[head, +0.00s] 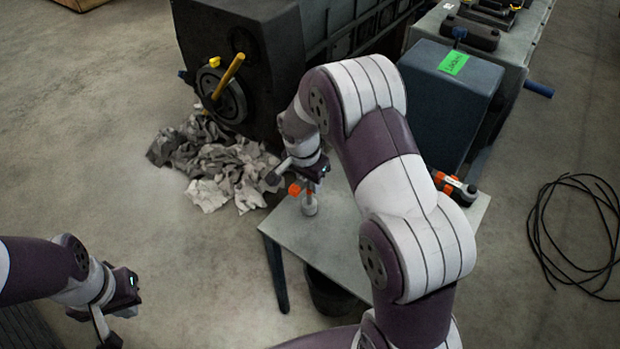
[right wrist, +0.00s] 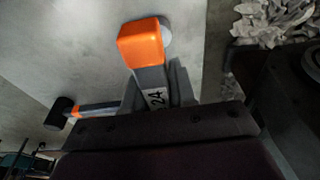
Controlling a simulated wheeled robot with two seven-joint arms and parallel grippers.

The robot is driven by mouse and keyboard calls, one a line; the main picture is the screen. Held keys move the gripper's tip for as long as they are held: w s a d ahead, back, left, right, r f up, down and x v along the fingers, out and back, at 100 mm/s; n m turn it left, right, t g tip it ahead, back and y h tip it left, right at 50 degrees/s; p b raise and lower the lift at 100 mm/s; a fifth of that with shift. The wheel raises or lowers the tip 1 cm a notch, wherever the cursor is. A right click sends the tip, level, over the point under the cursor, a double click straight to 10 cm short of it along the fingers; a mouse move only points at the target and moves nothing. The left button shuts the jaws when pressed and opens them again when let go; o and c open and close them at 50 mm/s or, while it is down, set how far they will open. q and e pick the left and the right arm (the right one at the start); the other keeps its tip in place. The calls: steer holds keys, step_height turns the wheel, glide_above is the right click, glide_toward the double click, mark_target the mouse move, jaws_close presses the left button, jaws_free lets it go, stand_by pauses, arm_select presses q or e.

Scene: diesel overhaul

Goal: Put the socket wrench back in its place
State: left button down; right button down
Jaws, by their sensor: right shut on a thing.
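My right gripper (head: 305,180) is above the near left part of the grey table and is shut on the socket wrench. In the right wrist view the socket wrench (right wrist: 155,98) is a grey bar marked 24 with an orange end, gripped between the fingers. Its orange part also shows in the head view (head: 294,189). A pale round part (head: 309,203) shows just below the gripper; I cannot tell whether it touches the table. My left gripper (head: 103,324) is low at the left over the floor, away from the table; its finger opening is unclear.
The grey table (head: 335,245) is mostly bare at its near side. A tool with a black head and orange band (right wrist: 70,113) lies on it. A dark engine block (head: 285,55), crumpled rags (head: 225,165), a blue-grey box (head: 450,100) and a cable coil (head: 575,235) surround it.

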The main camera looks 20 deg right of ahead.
steer(key=shift+f, duration=0.4)
steer(key=shift+c, duration=1.4)
jaws_free()
step_height(320, 180, up, 9)
steer(key=p, duration=0.6)
steer(key=shift+r+p, duration=0.1)
steer(key=shift+p, duration=0.3)
